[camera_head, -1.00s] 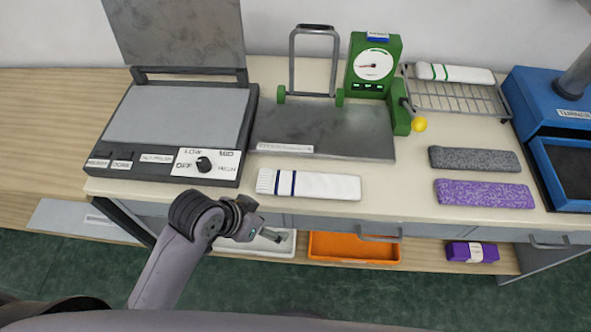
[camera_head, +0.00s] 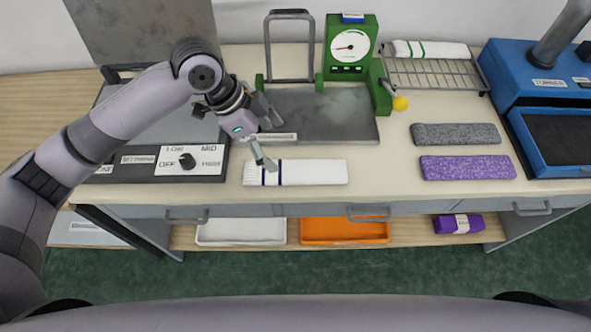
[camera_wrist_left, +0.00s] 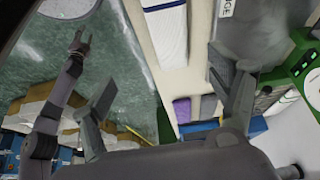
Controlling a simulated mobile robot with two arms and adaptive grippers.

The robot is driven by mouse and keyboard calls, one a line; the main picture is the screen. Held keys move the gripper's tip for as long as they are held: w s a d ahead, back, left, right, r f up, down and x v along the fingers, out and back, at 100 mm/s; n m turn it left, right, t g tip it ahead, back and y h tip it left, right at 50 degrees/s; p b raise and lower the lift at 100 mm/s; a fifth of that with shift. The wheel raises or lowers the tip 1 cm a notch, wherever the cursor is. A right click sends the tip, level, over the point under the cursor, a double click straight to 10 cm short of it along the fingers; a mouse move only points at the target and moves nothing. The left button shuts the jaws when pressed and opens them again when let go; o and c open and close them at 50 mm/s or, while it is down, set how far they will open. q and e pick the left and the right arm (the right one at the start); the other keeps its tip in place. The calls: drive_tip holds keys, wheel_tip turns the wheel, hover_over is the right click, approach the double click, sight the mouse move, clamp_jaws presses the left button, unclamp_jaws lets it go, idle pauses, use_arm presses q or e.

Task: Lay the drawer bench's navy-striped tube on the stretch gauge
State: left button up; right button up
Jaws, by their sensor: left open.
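The navy-striped tube (camera_head: 315,172), white with navy bands near its left end, lies flat near the bench's front edge, in front of the stretch gauge. In the left wrist view it shows at the top (camera_wrist_left: 168,35). The stretch gauge has a grey plate (camera_head: 335,118) and a green dial post (camera_head: 349,50); no tube lies on the plate. My left gripper (camera_head: 271,141) is open and empty, above the tube's banded left end and the gauge's front left corner. Its open fingers show in the left wrist view (camera_wrist_left: 168,108). A small gripper, apparently my right (camera_wrist_left: 80,43), shows there over the floor.
A press with a raised lid (camera_head: 145,35) stands left. A wire rack (camera_head: 435,75) holds a green-striped tube (camera_head: 430,50). Grey (camera_head: 455,134) and purple (camera_head: 467,168) tubes lie right of the gauge. A blue machine (camera_head: 520,80) stands far right. White (camera_head: 240,232) and orange (camera_head: 345,230) trays sit below.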

use_arm(q)
wheel_tip(320, 180, up, 2)
drive_tip(key=w+a, duration=0.2)
drive_tip(key=p, duration=0.3)
hover_over(295, 170)
drive_tip(key=a, duration=0.2)
drive_tip(key=shift+y, duration=0.3)
drive_tip(key=f, duration=1)
drive_tip(key=shift+s+a+f, duration=0.15)
drive_tip(key=shift+a+f, duration=0.05)
drive_tip(key=shift+f, duration=0.2)
drive_tip(key=p+x, duration=0.1)
drive_tip(key=x, duration=0.3)
drive_tip(key=shift+d+f+p, duration=0.1)
drive_tip(key=shift+f+p, duration=0.2)
drive_tip(key=shift+f, duration=0.05)
drive_tip(key=shift+d+f, duration=0.1)
drive_tip(key=shift+f, duration=0.2)
drive_tip(key=shift+c, duration=0.3)
drive_tip(key=c, duration=0.9)
